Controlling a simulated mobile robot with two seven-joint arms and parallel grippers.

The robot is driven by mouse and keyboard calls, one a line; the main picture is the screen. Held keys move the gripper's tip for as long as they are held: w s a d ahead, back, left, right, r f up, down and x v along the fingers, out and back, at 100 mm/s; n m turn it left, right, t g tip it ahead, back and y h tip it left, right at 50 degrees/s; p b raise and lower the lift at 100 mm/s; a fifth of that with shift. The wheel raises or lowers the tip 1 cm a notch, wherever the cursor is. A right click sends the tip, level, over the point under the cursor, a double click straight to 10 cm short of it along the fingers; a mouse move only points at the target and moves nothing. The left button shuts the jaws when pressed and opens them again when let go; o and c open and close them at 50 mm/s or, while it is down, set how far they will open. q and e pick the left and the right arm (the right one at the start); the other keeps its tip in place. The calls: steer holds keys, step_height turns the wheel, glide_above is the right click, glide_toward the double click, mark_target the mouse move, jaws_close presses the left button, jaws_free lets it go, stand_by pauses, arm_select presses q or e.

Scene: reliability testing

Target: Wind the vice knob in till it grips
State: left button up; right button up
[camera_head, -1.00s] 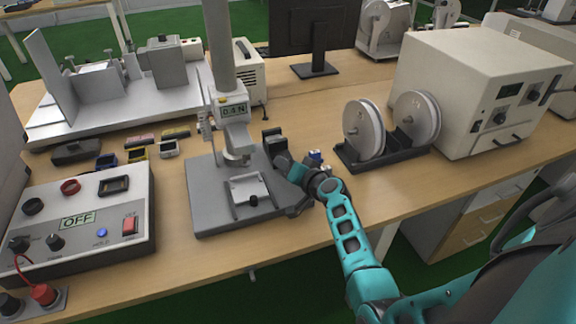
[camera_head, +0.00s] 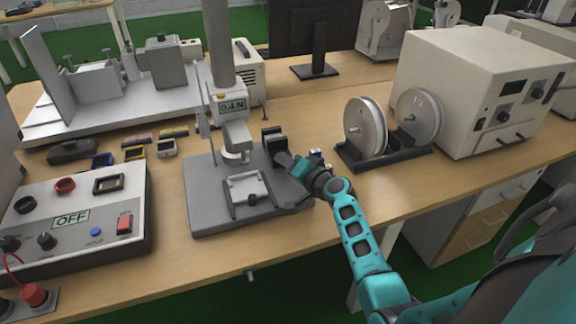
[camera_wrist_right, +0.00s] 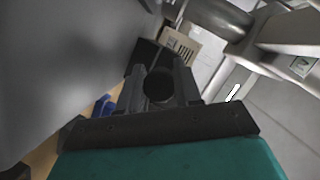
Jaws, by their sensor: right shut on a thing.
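The test stand has a grey base plate (camera_head: 215,205), a column with a readout (camera_head: 232,107) showing 0.4 N, and a small light fixture with dark bars (camera_head: 248,187). A dark block (camera_head: 272,138) stands at the plate's right back edge. My right gripper (camera_head: 284,159) comes in from the right, low beside the fixture and block. In the right wrist view, a round dark knob (camera_wrist_right: 159,86) sits between its two fingers, which are shut on it. The head view mostly hides the knob, and the vice's jaw gap is unclear. My left gripper is not in view.
A control box (camera_head: 75,215) marked OFF stands at the front left. A reel stand (camera_head: 385,150) and a beige cabinet (camera_head: 450,90) stand to the right. The bench front edge is clear.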

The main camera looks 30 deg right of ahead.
steer(key=shift+a+f, duration=0.1)
steer(key=shift+f, duration=0.1)
stand_by(0.7)
steer(key=o, duration=1)
steer(key=shift+r, duration=0.1)
steer(key=shift+o, duration=0.2)
steer(key=shift+s, duration=0.1)
steer(key=v, duration=1.2)
steer(key=shift+s+r+p, duration=0.15)
steer(key=shift+s+p, duration=0.2)
